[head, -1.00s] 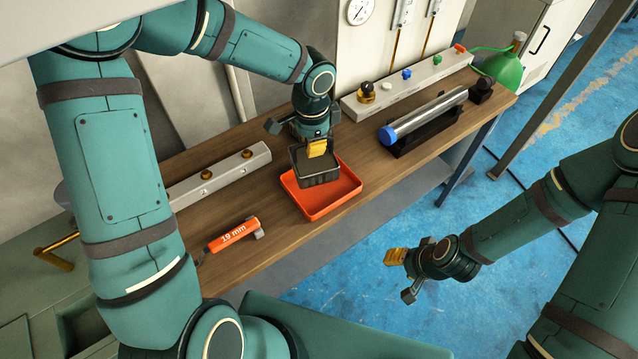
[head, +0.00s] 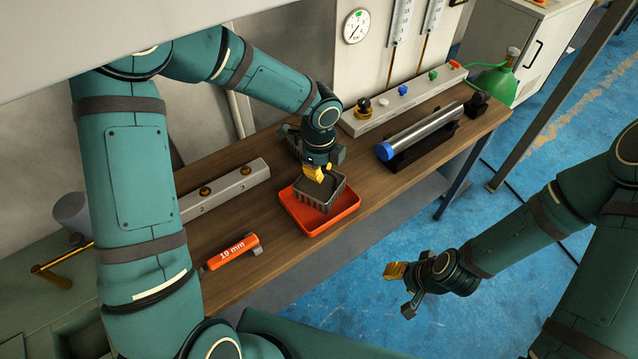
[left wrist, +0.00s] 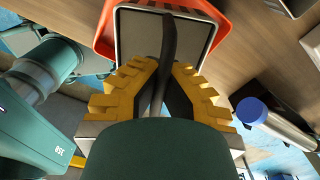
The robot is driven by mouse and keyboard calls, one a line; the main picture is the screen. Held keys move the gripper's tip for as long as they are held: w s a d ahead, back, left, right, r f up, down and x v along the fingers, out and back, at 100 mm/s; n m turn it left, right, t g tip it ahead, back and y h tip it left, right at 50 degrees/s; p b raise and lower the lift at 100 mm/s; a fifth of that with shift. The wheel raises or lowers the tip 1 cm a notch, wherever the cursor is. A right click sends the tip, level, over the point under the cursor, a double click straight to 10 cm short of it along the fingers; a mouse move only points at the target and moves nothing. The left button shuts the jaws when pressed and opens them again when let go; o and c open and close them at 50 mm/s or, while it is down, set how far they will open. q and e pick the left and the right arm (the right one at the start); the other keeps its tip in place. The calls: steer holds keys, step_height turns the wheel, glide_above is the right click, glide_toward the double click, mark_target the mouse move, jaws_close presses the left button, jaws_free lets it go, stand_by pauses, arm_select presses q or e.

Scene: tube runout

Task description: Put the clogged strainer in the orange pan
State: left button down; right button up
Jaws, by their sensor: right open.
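The strainer, a dark square basket with a grey mesh-like face (head: 321,187), is at the orange pan (head: 333,222) on the wooden bench. Its lower part sits within the pan's outline, tilted in the head view; I cannot tell whether it touches the pan floor. My left gripper (head: 315,173) is above it, its yellow fingers shut on the strainer's dark handle. In the left wrist view the handle (left wrist: 167,40) runs between the fingers, with the strainer (left wrist: 140,35) over the pan (left wrist: 104,38). My right gripper (head: 395,272) is open and empty, out over the blue floor.
A steel cylinder with a blue cap (head: 425,132) rests in a black cradle to the right. A green flask (head: 497,84) stands at the far right end.

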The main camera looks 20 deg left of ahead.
arm_select(q)
steer(key=shift+f+b, duration=0.3)
steer(key=shift+f, duration=1.7)
steer(key=shift+f, duration=0.15)
steer(key=c, duration=1.2)
jaws_free()
steer(key=shift+o, duration=0.3)
steer(key=shift+r, duration=0.3)
step_height(320, 180, up, 7)
steer(key=shift+r+p, duration=0.15)
steer(key=shift+p, duration=0.5)
